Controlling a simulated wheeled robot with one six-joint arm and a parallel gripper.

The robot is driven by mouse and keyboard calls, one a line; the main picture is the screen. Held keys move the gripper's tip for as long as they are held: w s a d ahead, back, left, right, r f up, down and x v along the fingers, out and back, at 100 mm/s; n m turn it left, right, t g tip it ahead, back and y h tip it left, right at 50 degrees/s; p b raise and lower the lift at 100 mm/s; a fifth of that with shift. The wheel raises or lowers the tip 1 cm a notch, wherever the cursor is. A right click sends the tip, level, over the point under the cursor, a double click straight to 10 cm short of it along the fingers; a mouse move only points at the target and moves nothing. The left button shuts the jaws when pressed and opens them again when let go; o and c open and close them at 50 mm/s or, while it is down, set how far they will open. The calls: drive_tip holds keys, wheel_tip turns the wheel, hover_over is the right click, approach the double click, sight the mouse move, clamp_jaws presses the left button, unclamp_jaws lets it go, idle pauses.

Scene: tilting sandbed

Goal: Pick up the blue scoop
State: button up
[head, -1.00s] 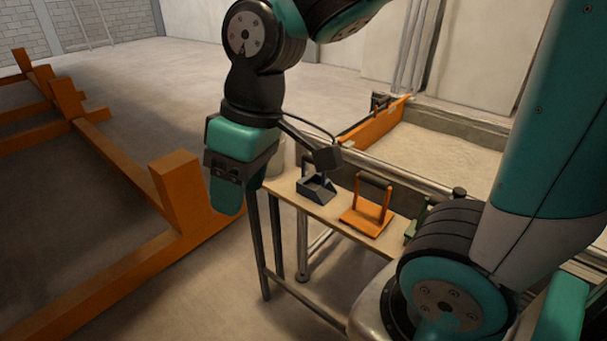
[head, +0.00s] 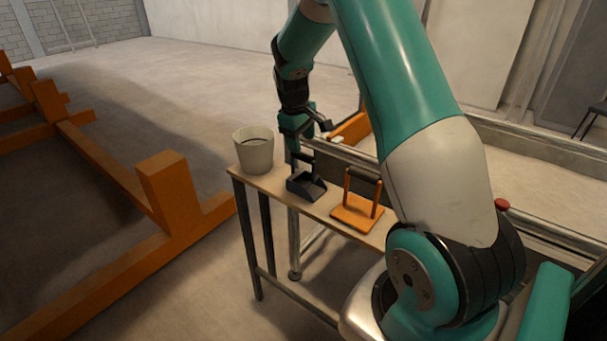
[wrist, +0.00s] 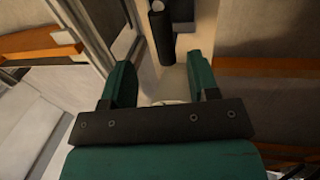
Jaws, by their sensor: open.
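The scoop (head: 306,187), dark blue-grey with a raised handle, sits on a narrow bench (head: 322,207) in the head view. My gripper (head: 294,143) hangs just above and behind the scoop's handle there. In the wrist view my gripper (wrist: 160,66) shows two teal fingers spread apart, with nothing clearly held between them. A dark cylinder (wrist: 163,40) lies beyond the fingertips, over a pale surface. It looks like a handle, but I cannot tell for sure that it is the scoop's. My arm hides part of the bench.
A pale bucket (head: 255,152) stands at the bench's left end. An orange tool with a dark handle (head: 357,208) stands right of the scoop. A metal rail (head: 345,155) runs behind the bench. Orange beams (head: 172,195) fill the left floor.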

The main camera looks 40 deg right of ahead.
sight(302, 154)
drive_tip(key=f, duration=0.2)
drive_tip(key=f+p, duration=0.1)
drive_tip(key=f, duration=0.2)
drive_tip(key=d+f, duration=0.1)
drive_tip(key=f, duration=0.2)
clamp_jaws()
